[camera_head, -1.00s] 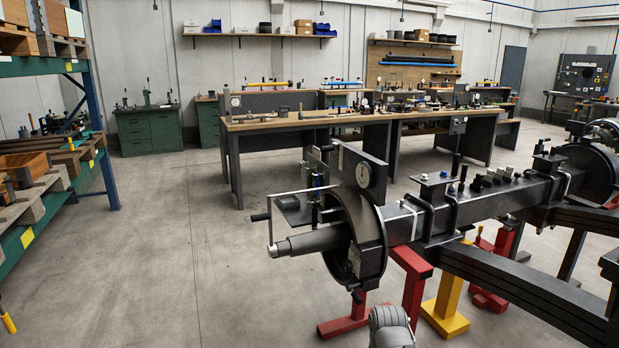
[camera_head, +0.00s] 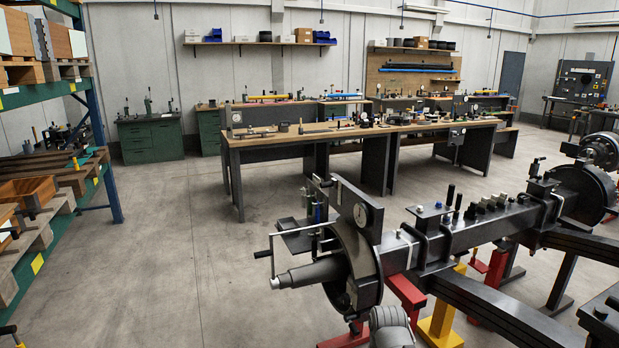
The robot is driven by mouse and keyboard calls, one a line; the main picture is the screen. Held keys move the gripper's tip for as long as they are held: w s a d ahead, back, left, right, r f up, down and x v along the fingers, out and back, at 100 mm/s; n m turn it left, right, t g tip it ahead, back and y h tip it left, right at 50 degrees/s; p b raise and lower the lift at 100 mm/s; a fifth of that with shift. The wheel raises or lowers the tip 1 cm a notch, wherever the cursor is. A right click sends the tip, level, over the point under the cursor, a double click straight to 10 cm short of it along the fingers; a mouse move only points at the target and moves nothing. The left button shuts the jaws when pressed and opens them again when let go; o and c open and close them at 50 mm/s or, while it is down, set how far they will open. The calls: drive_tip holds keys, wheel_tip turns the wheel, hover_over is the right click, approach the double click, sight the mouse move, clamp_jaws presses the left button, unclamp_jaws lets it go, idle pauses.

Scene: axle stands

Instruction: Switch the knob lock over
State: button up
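A dark axle (camera_head: 482,227) runs across the right on stands, with a round brake plate (camera_head: 362,262) and a tapered spindle (camera_head: 312,273) at its near left end. A grey rounded part of my arm (camera_head: 391,328) shows at the bottom edge, below the axle. My gripper's fingers are not in view.
Red (camera_head: 407,293) and yellow (camera_head: 442,318) stands support the axle. Workbenches (camera_head: 300,140) stand behind. A green shelf rack (camera_head: 30,97) is at left. Clear floor (camera_head: 180,250) lies between rack and axle.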

drive_tip(key=shift+r, duration=0.4)
